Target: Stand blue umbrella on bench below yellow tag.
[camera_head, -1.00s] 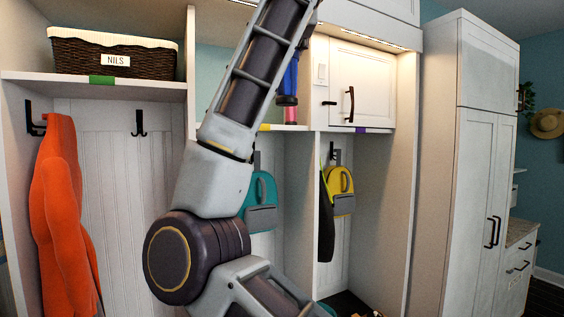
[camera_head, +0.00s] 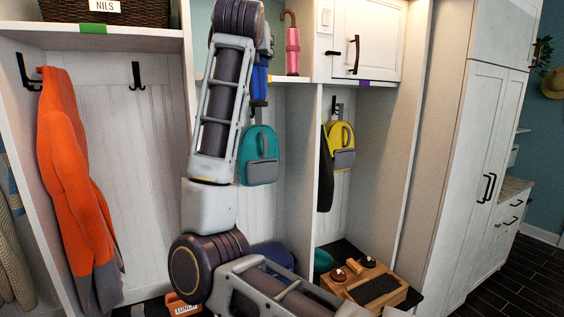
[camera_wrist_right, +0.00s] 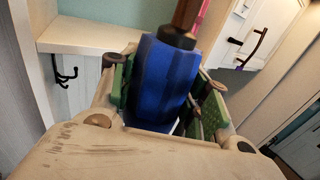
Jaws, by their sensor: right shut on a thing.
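My right gripper (camera_wrist_right: 168,88) is shut on the blue umbrella (camera_wrist_right: 165,78), which is between its green finger pads in the right wrist view. In the head view, the blue umbrella (camera_head: 260,84) hangs upright and partly hidden behind my right arm, left of the pink umbrella. Its lower end is in front of and below the shelf edge, above the teal backpack. The bench below is largely hidden behind my arm. My left gripper is not in view.
A pink umbrella (camera_head: 292,48) stands on the shelf. A teal backpack (camera_head: 259,156) and a yellow backpack (camera_head: 341,146) hang on hooks. A dark blue item (camera_head: 272,255) lies low behind my arm. A wooden tray (camera_head: 372,288) sits on the right bench. An orange coat (camera_head: 72,170) hangs left.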

